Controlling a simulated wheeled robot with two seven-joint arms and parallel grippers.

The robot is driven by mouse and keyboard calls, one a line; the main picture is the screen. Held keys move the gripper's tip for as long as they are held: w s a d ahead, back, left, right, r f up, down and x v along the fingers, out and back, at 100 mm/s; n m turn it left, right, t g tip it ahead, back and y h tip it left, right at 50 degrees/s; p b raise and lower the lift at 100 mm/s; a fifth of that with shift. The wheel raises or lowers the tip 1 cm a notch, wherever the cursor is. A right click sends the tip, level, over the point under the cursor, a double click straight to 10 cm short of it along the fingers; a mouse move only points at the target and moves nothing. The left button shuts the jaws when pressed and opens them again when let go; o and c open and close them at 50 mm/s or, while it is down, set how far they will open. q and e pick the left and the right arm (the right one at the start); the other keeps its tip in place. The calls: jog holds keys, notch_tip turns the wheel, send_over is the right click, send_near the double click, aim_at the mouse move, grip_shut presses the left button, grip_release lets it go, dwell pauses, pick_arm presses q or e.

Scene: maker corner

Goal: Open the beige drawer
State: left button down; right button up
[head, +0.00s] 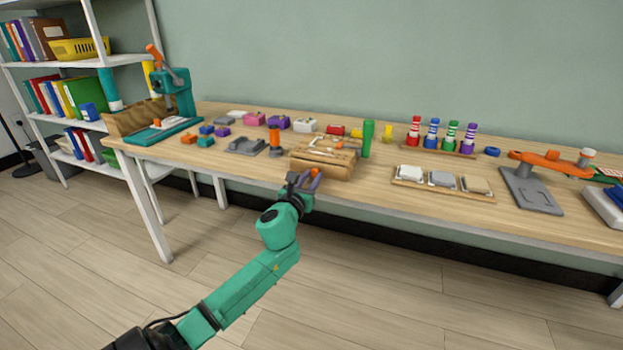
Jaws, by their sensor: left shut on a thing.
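The beige drawer (337,172) is in the front of a low wooden box near the front edge of the table, in the middle of the head view. Small tools and parts lie on top of the box. My left gripper (306,181) is at the left part of the drawer's front, shut on it. The fingers hide the gripped part, and I cannot tell how far the drawer stands out. My right gripper is not in view.
The long wooden table (240,166) runs along the wall. A green cylinder (367,138) stands right of the box, and a tray of blocks (442,181) lies farther right. A grey holder (245,146) and an orange-topped peg (275,140) are to the left.

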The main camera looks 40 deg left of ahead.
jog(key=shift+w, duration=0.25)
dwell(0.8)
